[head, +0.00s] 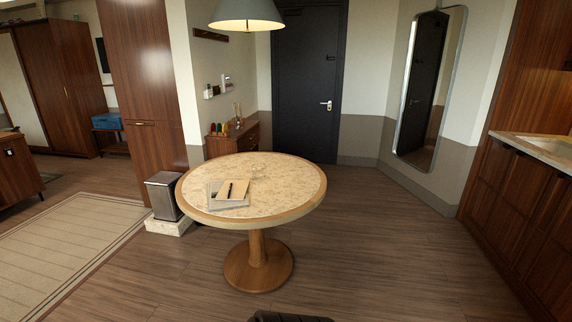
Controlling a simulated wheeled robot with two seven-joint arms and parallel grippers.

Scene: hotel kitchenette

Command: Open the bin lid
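The bin (163,196) is a small grey metal box with a flat, dark-edged top. It stands upright on a pale stone-like block (169,226) on the floor, left of the round table and in front of a tall wooden cabinet. Its lid (162,179) looks shut. The table edge is close to the bin's right side and may hide part of it. Neither of my grippers shows in the head view. A dark part at the bottom edge seems to be mine.
A round table (300,180) on one pedestal stands mid-room, with papers, a notebook and a pen (229,190) on it. A lamp (246,14) hangs above. A rug (70,250) lies at left, a counter (540,148) stands at right. Floor in front and at right is clear.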

